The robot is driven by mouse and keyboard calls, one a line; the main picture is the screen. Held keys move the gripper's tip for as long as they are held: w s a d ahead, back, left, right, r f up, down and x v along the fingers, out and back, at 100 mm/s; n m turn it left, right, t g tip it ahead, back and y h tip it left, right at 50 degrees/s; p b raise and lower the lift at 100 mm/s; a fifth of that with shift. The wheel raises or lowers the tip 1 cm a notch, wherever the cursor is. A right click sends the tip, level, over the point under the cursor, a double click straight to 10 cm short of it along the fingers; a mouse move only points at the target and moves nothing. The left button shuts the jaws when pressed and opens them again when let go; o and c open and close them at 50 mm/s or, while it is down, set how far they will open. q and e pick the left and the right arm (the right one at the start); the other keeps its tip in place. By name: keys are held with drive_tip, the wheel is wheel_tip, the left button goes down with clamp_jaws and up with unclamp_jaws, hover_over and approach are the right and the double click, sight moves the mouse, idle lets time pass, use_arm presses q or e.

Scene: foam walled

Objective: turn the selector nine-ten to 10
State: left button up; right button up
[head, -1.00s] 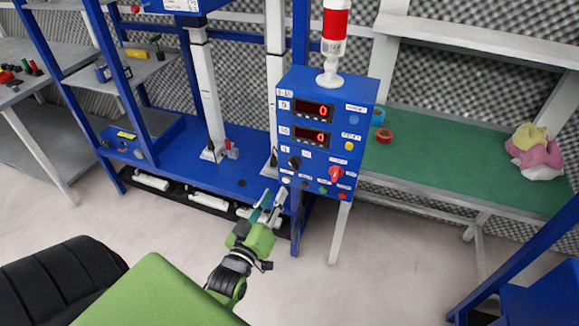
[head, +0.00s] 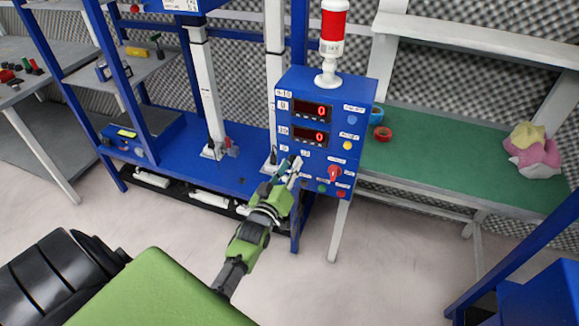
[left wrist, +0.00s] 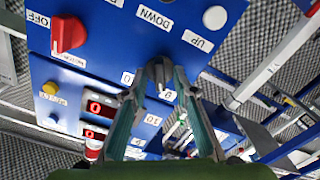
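The control box (head: 350,112) is blue, with two red displays that read 0. The black nine-ten selector is hidden behind my left gripper (head: 291,168) in the head view. In the left wrist view the selector (left wrist: 159,74) shows only as a dark shape between the fingertips, beside the 10 label (left wrist: 127,78) and the 9 label (left wrist: 168,94). Which way it points cannot be told. My left gripper (left wrist: 160,68) is open, with its tips at the selector on either side; contact cannot be told. My right gripper is not in view.
A red knob (head: 335,172) sits right of the selector on the same panel; it also shows in the left wrist view (left wrist: 68,34). A white button (left wrist: 214,17) is close by. A red lamp (head: 335,25) tops the box. A green bench (head: 440,155) stands right.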

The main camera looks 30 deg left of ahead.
use_arm(q)
clamp_jaws()
drive_tip(key=shift+m, duration=0.3)
drive_tip(key=m+p, duration=0.1)
drive_tip(key=m, duration=0.4)
drive_tip(key=shift+d, duration=0.1)
drive_tip(key=m, duration=0.6)
drive_tip(key=shift+d, duration=0.1)
drive_tip(key=shift+m, duration=0.3)
drive_tip(key=shift+f, duration=0.1)
unclamp_jaws()
